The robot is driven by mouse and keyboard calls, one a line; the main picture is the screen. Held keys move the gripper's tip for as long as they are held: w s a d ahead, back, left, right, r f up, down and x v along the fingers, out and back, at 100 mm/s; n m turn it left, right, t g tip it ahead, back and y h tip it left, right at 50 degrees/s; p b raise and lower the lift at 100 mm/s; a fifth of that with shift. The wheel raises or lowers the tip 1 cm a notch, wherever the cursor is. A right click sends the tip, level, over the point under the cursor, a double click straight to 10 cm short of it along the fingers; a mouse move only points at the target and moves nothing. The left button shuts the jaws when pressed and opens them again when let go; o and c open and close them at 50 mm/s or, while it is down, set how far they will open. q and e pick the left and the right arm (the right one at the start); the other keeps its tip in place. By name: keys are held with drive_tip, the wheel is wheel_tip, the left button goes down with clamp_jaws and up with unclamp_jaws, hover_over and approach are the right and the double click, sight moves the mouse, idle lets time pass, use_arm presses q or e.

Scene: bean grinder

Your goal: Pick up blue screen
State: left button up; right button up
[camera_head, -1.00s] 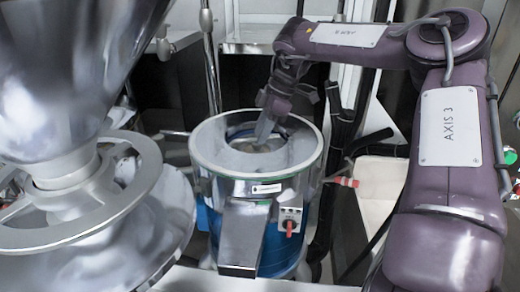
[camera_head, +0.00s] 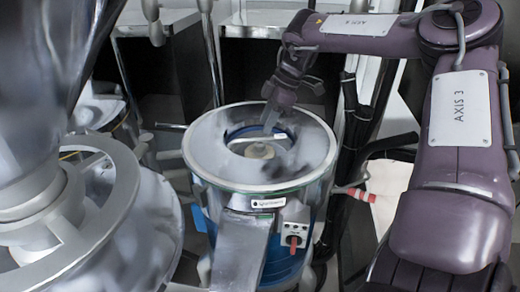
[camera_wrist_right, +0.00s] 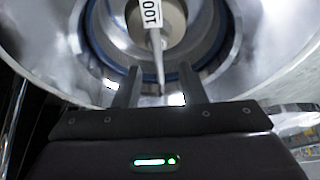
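The blue screen (camera_wrist_right: 91,40) shows as a blue ring inside the metal bowl in the right wrist view. In the head view, part of its blue rim (camera_head: 238,131) shows through the bowl's opening. A thin metal bar (camera_wrist_right: 157,52) with a white "100" label crosses the ring. My right gripper (camera_wrist_right: 159,78) has its two fingers apart, one on each side of the bar's near end. I cannot tell whether they touch it. In the head view, my right gripper (camera_head: 269,118) points down over the bowl opening. My left gripper is not in view.
The grinder bowl (camera_head: 205,150) has a wide rim, a front chute (camera_head: 240,250) and a red switch (camera_head: 293,241). A large shiny metal funnel (camera_head: 40,70) and wheel-like ring (camera_head: 120,195) fill the left side. Dark hoses (camera_head: 352,130) run at the right of the bowl.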

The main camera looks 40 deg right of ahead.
sight(262, 139)
drive_tip(key=x, duration=0.4)
drive_tip(key=shift+d+f+p, duration=0.2)
drive_tip(key=shift+d+p, duration=0.15)
drive_tip(key=shift+p, duration=0.05)
drive_tip(key=shift+a+f, duration=0.1)
drive_tip(key=shift+f, duration=0.1)
drive_tip(key=shift+a, duration=0.1)
drive_tip(key=shift+f+b, duration=0.2)
drive_tip(key=shift+b, duration=0.15)
drive_tip(key=c, duration=0.8)
clamp_jaws()
drive_tip(key=shift+s+f, duration=0.15)
